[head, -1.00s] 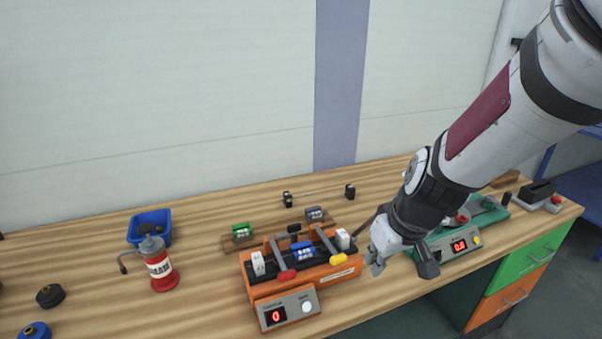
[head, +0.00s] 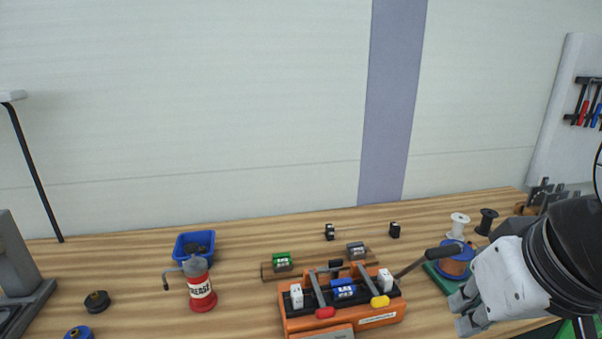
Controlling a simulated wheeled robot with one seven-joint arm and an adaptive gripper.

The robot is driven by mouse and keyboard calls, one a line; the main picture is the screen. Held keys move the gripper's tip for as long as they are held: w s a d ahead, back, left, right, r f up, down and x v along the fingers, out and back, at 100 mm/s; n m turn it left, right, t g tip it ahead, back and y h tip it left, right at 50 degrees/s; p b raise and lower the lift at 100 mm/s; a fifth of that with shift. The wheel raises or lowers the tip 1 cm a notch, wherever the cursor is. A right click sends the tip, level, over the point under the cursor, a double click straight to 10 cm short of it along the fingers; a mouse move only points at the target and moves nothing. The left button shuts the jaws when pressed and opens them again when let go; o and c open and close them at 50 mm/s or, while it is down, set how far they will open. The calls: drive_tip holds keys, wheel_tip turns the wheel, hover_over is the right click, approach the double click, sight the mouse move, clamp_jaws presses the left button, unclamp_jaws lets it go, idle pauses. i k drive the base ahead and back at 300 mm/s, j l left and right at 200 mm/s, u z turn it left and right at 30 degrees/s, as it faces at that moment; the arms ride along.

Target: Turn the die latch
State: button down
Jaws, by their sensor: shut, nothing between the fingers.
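The orange bench machine (head: 378,317) stands on the wooden bench, its lower front cut off by the frame. It has one grey lever with a red grip (head: 325,312) and one with a yellow grip (head: 380,301). A blue die block (head: 343,290) sits between the levers. A dark-handled lever (head: 425,261) slants up at its right end. I cannot tell which lever is the die latch. My gripper (head: 463,312) is shut and empty, right of the machine and apart from the yellow grip.
A green block (head: 282,262) and a grey block (head: 356,249) sit on a wooden rack behind the machine. A red grease can (head: 201,291) and blue bin (head: 183,244) stand left. Spools (head: 459,224) stand at back right. Bench between can and machine is clear.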

sight(333, 265)
drive_tip(key=i+z, duration=0.5)
drive_tip(key=i+j+z, duration=0.2)
drive_tip(key=i+z, duration=0.25)
drive_tip(key=k, duration=0.1)
